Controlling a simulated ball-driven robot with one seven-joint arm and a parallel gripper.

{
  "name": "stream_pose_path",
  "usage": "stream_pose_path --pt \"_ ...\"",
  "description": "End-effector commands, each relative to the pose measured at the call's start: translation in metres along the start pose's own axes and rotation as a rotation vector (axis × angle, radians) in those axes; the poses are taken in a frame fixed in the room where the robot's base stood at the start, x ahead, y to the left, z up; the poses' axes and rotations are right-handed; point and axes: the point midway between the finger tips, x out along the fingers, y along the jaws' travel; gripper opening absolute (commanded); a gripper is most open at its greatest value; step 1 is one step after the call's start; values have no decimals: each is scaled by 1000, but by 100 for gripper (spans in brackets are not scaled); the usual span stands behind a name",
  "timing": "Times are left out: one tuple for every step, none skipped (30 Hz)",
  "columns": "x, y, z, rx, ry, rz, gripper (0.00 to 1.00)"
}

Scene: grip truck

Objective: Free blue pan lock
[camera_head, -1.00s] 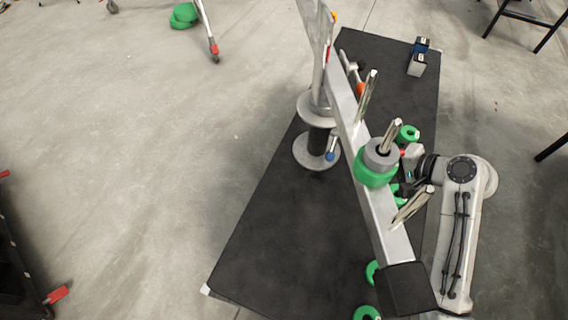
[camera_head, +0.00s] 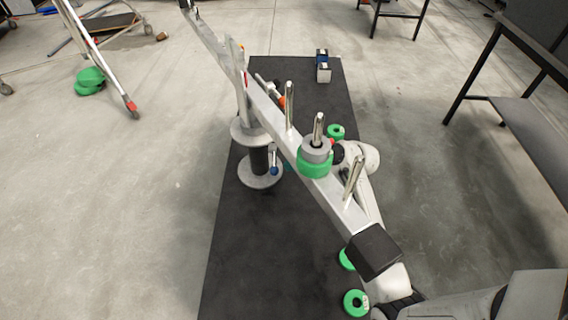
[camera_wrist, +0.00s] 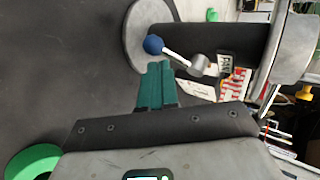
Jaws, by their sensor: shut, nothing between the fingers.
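The blue pan lock is a blue ball knob on a short silver lever. It sits on the side of the dark crane column; the knob (camera_head: 274,170) shows in the head view, low on the column. In the wrist view the blue knob (camera_wrist: 153,45) is at upper centre, its lever running right to a grey hub beside a small "PAN" label (camera_wrist: 225,63). My gripper (camera_wrist: 158,68) has teal fingers, shut and empty, pointing toward the knob just below it in the picture. Whether they touch it is unclear. In the head view my gripper is mostly hidden behind the beam.
The grey column base (camera_head: 260,178) stands on a black mat (camera_head: 240,240). A slanted grey beam (camera_head: 265,105) with upright pins and a green weight (camera_head: 315,165) passes over my arm. Green rings (camera_head: 355,302) lie on the mat. Open floor (camera_head: 130,210) is at left.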

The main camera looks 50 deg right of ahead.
Motion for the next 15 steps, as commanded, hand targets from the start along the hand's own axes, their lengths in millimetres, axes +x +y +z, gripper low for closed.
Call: stream_pose_path --pt "8 -4 1 -1 -2 -1 0" --pt "11 -4 1 -1 -2 -1 0" --pt "16 -6 1 -1 -2 -1 0" --pt "19 -7 1 -1 -2 -2 0" --pt "21 -7 0 -1 -1 -2 0" --pt "24 -7 0 -1 -1 -1 0" --pt "25 -7 0 -1 -1 0 0" --pt "27 -8 0 -1 -1 0 0" --pt "28 -8 0 -1 0 0 0" --pt "28 -8 0 -1 0 0 0" --pt "29 -9 0 -1 0 0 0" --pt "29 -9 0 -1 0 0 0" --pt "29 -9 0 -1 0 0 0" --pt "29 -9 0 -1 0 0 0" --pt "29 -9 0 -1 0 0 0"
